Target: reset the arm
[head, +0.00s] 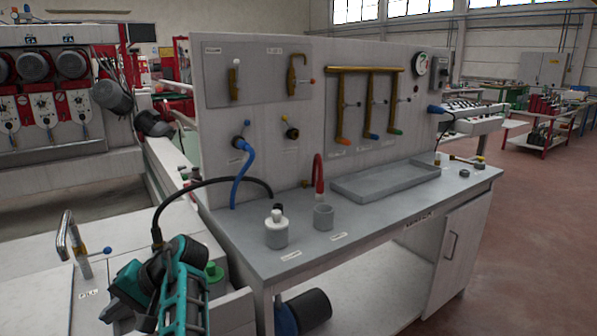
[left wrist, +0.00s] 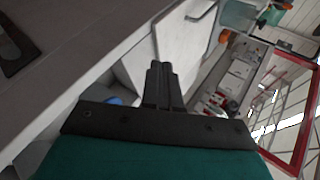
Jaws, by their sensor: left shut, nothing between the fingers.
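My left arm (head: 180,285), teal and black, shows at the lower left of the head view, in front of the left end of the grey workbench (head: 370,215). Its fingertips are hard to make out there. In the left wrist view my left gripper (left wrist: 161,68) shows its two dark fingers pressed together with nothing between them. The fingers point toward pale panels and touch nothing that I can make out. My right gripper is in neither view.
A white-lidded pot (head: 276,232), a grey cup (head: 323,217) and a shallow tray (head: 385,182) stand on the bench. A black hose (head: 215,181) arches near my arm. A metal handle (head: 70,235) rises at left. Open floor (head: 540,230) lies at right.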

